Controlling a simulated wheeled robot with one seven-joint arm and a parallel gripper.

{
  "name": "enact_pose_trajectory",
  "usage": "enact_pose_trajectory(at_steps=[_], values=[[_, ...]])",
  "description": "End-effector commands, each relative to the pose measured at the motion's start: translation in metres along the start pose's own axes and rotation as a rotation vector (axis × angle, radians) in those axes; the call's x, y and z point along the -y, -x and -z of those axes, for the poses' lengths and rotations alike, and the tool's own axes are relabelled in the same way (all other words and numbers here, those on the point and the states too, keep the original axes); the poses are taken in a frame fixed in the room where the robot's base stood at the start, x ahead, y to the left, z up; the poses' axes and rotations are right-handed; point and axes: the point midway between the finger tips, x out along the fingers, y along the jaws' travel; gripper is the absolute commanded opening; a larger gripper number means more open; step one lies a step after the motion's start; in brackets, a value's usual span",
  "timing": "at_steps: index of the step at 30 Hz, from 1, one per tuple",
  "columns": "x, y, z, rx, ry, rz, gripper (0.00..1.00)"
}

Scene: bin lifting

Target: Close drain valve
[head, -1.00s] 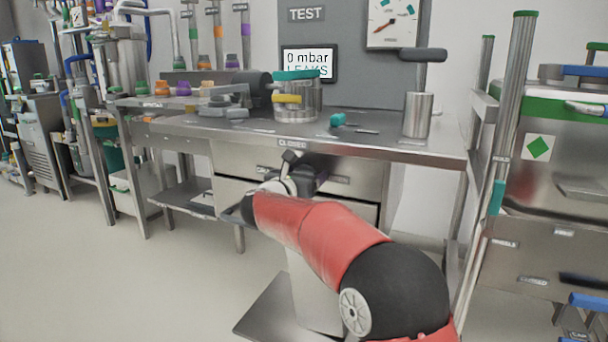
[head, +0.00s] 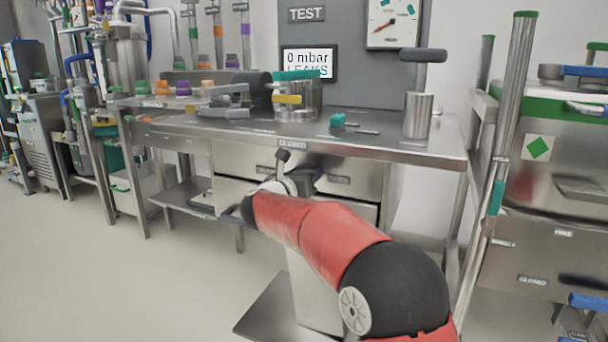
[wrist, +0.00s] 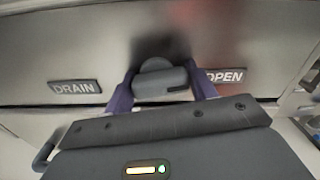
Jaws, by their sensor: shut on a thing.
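The drain valve's grey handle (wrist: 158,68), with a rounded hub and a short blocky lever, sits on the metal front panel in the wrist view. A DRAIN label (wrist: 75,87) is to its left and an OPEN label (wrist: 224,77) to its right. My gripper (wrist: 162,87) has its two purple fingers on either side of the handle and is shut on it. In the head view my gripper (head: 302,181) is at the bench front, below a CLOSED label (head: 293,143). My wrist hides the valve there.
The steel bench (head: 400,147) above carries a cylinder with a teal top (head: 297,76), a small teal piece (head: 337,120) and a metal post with a black handle (head: 418,115). A steel frame (head: 505,110) stands close on the right. The floor at left is open.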

Motion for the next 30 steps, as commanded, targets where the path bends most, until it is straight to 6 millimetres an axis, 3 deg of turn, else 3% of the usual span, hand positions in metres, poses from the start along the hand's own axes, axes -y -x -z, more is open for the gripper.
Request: enact_pose_trajectory(at_steps=[30], values=[[-0.0032, -0.0004, -0.0059, 0.001, 0.958, 0.000, 0.34]])
